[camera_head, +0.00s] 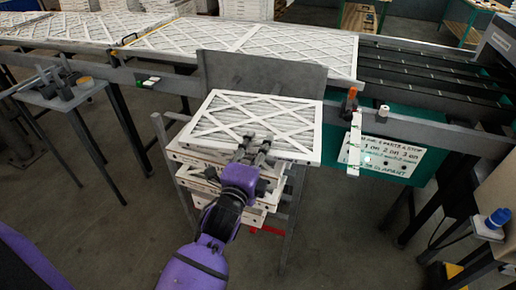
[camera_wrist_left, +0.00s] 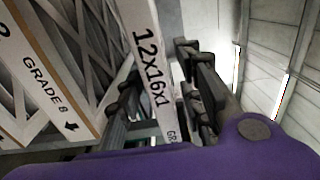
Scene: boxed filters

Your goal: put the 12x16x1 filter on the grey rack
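The 12x16x1 filter (camera_head: 215,128) is a white-framed panel with a diagonal lattice, at the top of a stack in the head view. Its labelled edge (camera_wrist_left: 152,55) shows in the wrist view. My left gripper (camera_head: 254,150) has its fingers on both sides of that near edge and appears shut on it; the fingers also show in the wrist view (camera_wrist_left: 161,95). The filter sits slightly askew over other filters (camera_head: 195,172); whether it touches them is unclear. A grey metal frame (camera_head: 160,130), possibly the grey rack, stands around the stack. My right gripper is not visible.
A grey upright panel (camera_head: 260,78) stands just behind the stack. Beyond it, a conveyor (camera_head: 420,80) carries large filters (camera_head: 290,44). A green board with a white sign (camera_head: 405,158) hangs at right. A small grey table (camera_head: 62,98) stands at left, with open floor between.

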